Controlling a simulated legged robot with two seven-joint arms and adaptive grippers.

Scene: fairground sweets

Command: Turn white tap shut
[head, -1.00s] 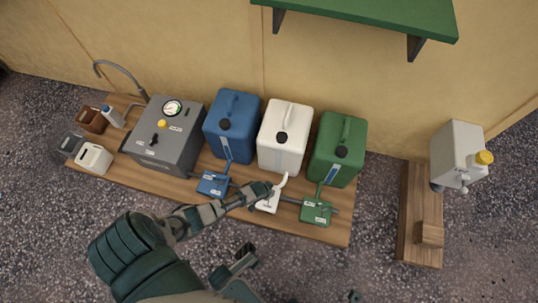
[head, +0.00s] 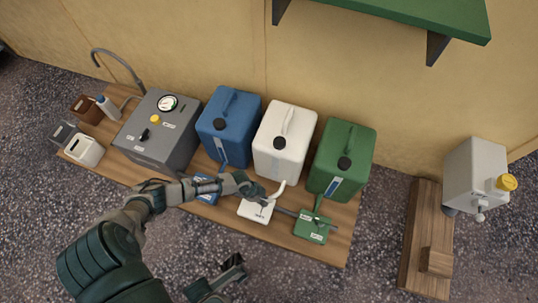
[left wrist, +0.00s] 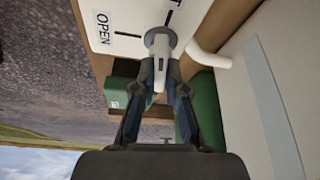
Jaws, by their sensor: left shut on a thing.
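The white tap has a white valve box (head: 254,210) below the white canister (head: 284,142) in the head view. In the left wrist view its white panel (left wrist: 125,40) carries the word OPEN with a line mark, and a second, cut-off label and mark stand at the top edge. My left gripper (head: 261,196) is at the tap. In the left wrist view its fingers (left wrist: 158,80) are shut on the pale tap handle (left wrist: 160,45), which points down the picture from its round hub. My right gripper (head: 232,266) is low in the head view, away from the tap; its fingers are unclear.
A blue canister (head: 229,125) and green canister (head: 341,158) flank the white one, with a blue valve box (head: 206,190) and green valve box (head: 312,227) below. A grey machine (head: 160,130) stands left. A green shelf (head: 400,12) overhangs above. A grey container (head: 474,175) stands at right.

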